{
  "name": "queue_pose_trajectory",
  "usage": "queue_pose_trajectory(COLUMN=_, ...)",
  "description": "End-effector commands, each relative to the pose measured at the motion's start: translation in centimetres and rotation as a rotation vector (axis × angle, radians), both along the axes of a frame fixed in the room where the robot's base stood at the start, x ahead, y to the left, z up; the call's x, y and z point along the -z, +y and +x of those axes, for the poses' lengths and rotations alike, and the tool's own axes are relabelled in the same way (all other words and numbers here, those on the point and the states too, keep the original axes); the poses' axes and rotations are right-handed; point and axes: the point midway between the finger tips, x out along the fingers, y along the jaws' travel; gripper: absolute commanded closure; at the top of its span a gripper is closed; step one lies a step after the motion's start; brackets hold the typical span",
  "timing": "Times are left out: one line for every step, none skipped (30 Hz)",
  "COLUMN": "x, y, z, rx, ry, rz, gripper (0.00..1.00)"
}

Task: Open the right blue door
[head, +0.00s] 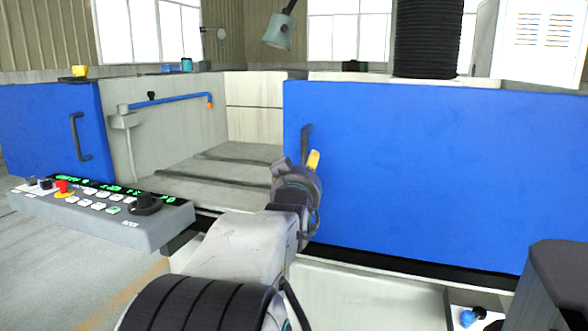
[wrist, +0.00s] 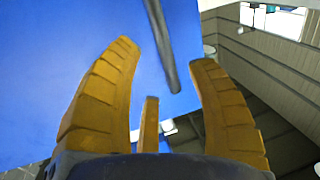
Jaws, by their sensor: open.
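The right blue door (head: 430,170) is a wide blue panel with a dark vertical handle (head: 306,142) near its left edge. To its left the machine's opening shows a pale interior. My gripper (head: 310,165) is at the lower part of this handle and hides its lower end in the head view. In the wrist view my gripper (wrist: 163,65) is open, with its orange fingers spread. The dark handle (wrist: 163,45) runs between and beyond the fingertips, in front of the blue door (wrist: 60,50). I see no clear contact between fingers and handle.
The left blue door (head: 50,130) has its own dark handle. A control panel (head: 100,210) with buttons and a red knob juts out at the front left. A blue pipe (head: 175,98) crosses the opening. A lamp (head: 279,30) hangs above, and a black cylinder (head: 428,38) stands behind the right door.

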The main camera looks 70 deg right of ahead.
Motion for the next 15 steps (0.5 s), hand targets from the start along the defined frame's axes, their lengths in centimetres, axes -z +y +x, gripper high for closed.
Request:
queue_pose_trajectory(x=0.1, y=-0.2, z=-0.2, rx=0.004, ry=-0.001, rz=-0.003, gripper=0.47)
queue_pose_trajectory(x=0.1, y=-0.3, z=-0.2, rx=0.005, ry=-0.001, rz=-0.005, gripper=0.47)
queue_pose_trajectory(x=0.1, y=-0.5, z=-0.2, rx=0.006, ry=-0.001, rz=-0.005, gripper=0.47)
queue_pose_trajectory(x=0.2, y=-0.7, z=-0.2, rx=0.006, ry=-0.001, rz=-0.006, gripper=0.47)
queue_pose_trajectory(x=0.2, y=-0.9, z=-0.1, rx=0.006, ry=-0.001, rz=-0.006, gripper=0.47)
queue_pose_trajectory(x=0.2, y=-1.2, z=-0.1, rx=0.006, ry=-0.001, rz=-0.005, gripper=0.47)
queue_pose_trajectory(x=0.3, y=-1.5, z=0.0, rx=0.006, ry=-0.001, rz=-0.005, gripper=0.47)
queue_pose_trajectory(x=0.2, y=-1.8, z=0.1, rx=0.006, ry=-0.001, rz=-0.006, gripper=0.47)
queue_pose_trajectory(x=0.3, y=-2.2, z=0.2, rx=0.006, ry=-0.001, rz=-0.006, gripper=0.47)
queue_pose_trajectory(x=0.3, y=-2.5, z=0.2, rx=0.006, ry=-0.001, rz=-0.006, gripper=0.47)
queue_pose_trajectory(x=0.3, y=-2.8, z=0.3, rx=0.006, ry=-0.001, rz=-0.005, gripper=0.47)
queue_pose_trajectory(x=0.3, y=-3.2, z=0.4, rx=0.006, ry=-0.001, rz=-0.005, gripper=0.47)
queue_pose_trajectory(x=0.3, y=-3.5, z=0.4, rx=0.006, ry=-0.001, rz=-0.006, gripper=0.47)
queue_pose_trajectory(x=0.3, y=-3.7, z=0.5, rx=0.006, ry=-0.001, rz=-0.006, gripper=0.47)
queue_pose_trajectory(x=0.3, y=-4.1, z=0.6, rx=0.006, ry=-0.001, rz=-0.006, gripper=0.47)
